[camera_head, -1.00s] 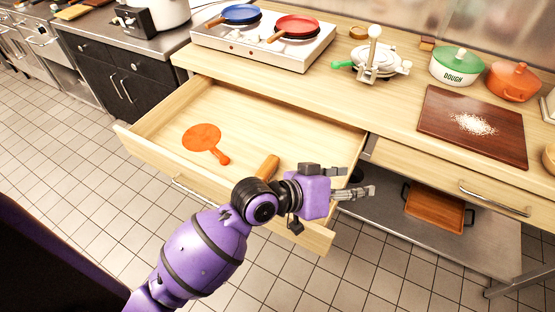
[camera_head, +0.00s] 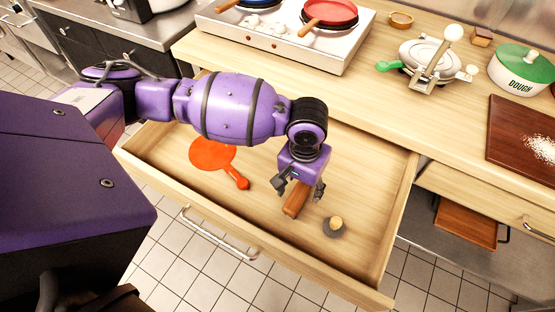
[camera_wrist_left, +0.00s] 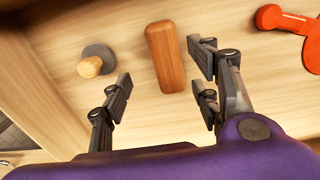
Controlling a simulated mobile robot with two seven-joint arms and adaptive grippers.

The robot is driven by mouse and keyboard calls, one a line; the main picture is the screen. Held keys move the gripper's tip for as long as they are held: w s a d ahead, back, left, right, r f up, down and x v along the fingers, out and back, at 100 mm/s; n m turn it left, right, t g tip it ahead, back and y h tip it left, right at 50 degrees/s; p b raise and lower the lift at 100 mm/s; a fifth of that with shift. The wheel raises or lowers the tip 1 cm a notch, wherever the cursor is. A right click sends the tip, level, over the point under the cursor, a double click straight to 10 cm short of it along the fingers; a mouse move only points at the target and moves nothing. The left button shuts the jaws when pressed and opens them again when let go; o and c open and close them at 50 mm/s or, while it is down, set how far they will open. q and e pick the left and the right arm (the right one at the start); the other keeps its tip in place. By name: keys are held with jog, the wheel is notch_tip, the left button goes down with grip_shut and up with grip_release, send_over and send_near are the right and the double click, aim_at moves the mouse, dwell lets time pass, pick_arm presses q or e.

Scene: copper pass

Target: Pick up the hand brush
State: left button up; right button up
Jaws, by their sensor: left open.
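The hand brush appears to be the brown wooden block (camera_head: 295,201) lying in the open drawer (camera_head: 355,215); its underside is hidden. In the left wrist view the brush (camera_wrist_left: 165,57) lies lengthwise between and just beyond my open fingers. My left gripper (camera_head: 300,188) points down into the drawer over the brush, fingers open on either side of it and holding nothing. It also shows in the left wrist view (camera_wrist_left: 161,78). Whether the fingers touch the brush I cannot tell. My right gripper is not in view.
An orange paddle-shaped tool (camera_head: 212,154) lies to the left in the drawer, partly behind my arm. A small grey disc with a wooden knob (camera_head: 334,227) lies close right of the brush. A stove (camera_head: 285,38) stands on the counter.

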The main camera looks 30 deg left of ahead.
aim_at(298, 195)
pick_arm(q)
jog(key=shift+w+a, duration=0.3)
jog(key=shift+a, duration=0.25)
jog(key=shift+f, duration=0.2)
jog(key=f, duration=0.3)
jog(key=f+b, duration=0.1)
jog(key=f, duration=0.3)
jog(key=shift+d, duration=0.2)
jog(key=shift+c, duration=0.3)
jog(key=shift+r, duration=0.1)
jog(key=c, duration=1.2)
notch_tip(298, 195, up, 9)
jog(key=shift+r+p, duration=0.1)
jog(key=shift+p, duration=0.6)
jog(key=shift+r, duration=0.4)
